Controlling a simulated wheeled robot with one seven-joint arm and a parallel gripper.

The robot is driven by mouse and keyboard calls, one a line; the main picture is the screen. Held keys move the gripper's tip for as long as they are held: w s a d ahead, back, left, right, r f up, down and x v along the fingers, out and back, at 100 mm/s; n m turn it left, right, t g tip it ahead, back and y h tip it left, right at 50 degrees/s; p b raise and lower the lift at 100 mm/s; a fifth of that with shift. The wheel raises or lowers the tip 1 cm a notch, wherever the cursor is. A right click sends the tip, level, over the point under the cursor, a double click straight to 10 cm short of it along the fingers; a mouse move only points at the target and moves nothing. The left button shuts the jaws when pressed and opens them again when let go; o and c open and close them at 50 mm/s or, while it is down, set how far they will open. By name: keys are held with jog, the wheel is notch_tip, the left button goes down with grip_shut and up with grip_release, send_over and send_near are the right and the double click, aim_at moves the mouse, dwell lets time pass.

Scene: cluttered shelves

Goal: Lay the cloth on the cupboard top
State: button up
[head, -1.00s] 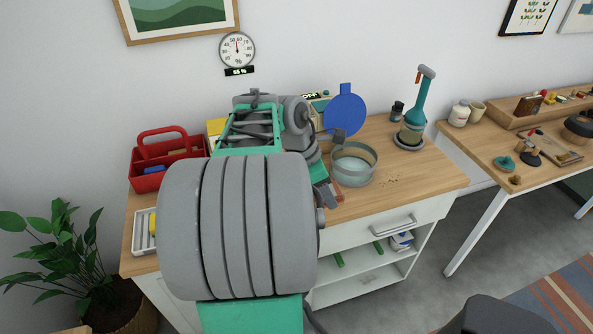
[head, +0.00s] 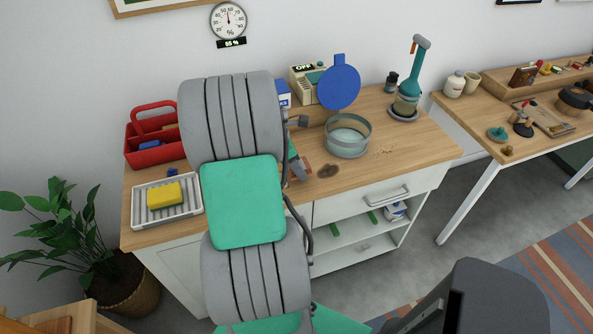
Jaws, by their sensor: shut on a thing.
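The cupboard top (head: 405,155) is a light wood surface on a white cupboard with a drawer and an open shelf. My arm stands in front of it and hides much of its left middle. Only a grey edge of my gripper (head: 296,166) shows to the right of the arm, low over the top. A small reddish-brown patch (head: 304,168) shows against it, which seems to be the cloth in its jaws. Most of the cloth and both fingertips are hidden. I cannot tell whether the cloth touches the top.
A grey ribbed tray (head: 140,213) with a yellow sponge (head: 164,195) is at the left front, a red caddy (head: 140,157) behind it.

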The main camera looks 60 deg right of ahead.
jog(key=shift+f, duration=1.5)
jog(key=o, duration=1.5)
jog(key=shift+f, duration=0.1)
